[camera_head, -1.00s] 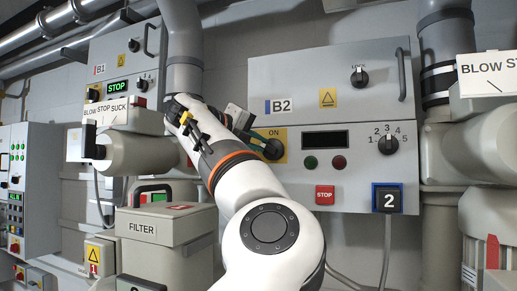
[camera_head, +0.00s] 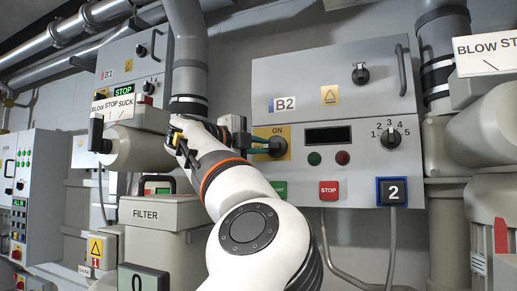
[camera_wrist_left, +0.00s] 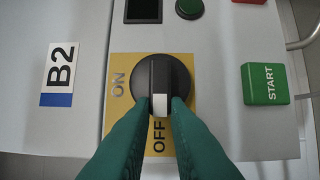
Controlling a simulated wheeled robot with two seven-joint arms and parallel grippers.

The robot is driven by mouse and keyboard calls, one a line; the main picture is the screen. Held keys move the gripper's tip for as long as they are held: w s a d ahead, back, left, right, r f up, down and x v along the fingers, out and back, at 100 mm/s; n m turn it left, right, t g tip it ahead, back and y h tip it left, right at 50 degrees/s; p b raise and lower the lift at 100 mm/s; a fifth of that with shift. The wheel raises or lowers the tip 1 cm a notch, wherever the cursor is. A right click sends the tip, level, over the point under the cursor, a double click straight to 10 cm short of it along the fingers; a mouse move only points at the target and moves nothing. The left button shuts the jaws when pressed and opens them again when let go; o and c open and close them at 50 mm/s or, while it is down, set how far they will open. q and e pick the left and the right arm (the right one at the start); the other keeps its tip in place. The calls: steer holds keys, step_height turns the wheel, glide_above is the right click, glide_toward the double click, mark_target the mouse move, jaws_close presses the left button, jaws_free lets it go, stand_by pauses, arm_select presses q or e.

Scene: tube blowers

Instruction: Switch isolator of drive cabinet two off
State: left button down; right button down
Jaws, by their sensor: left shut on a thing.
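The isolator of drive cabinet two is a black rotary knob (camera_head: 277,146) on a yellow plate, on the grey cabinet (camera_head: 350,90) marked B2. In the left wrist view, the knob (camera_wrist_left: 171,70) has a white mark at one end of its grip bar, and that mark points to the OFF label. The ON label is a quarter turn away. My left gripper (camera_wrist_left: 162,104) has its green fingers shut on the bar, one on each side, near the white mark. In the head view, my left gripper (camera_head: 262,141) reaches the knob from the left. My right gripper is not in view.
A FILTER box (camera_head: 150,212) stands lower left. Cabinet B1 (camera_head: 120,62) is further left.

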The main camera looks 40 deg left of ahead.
arm_select(q)
steer(key=shift+f, duration=0.1)
steer(key=c, duration=1.4)
jaws_free()
steer(key=shift+s+a, duration=0.1)
steer(key=shift+s, duration=0.15)
steer(key=s+a+b, duration=0.2)
steer(key=s+b, duration=0.3)
steer(key=s, duration=0.6)
steer(key=shift+s, duration=0.3)
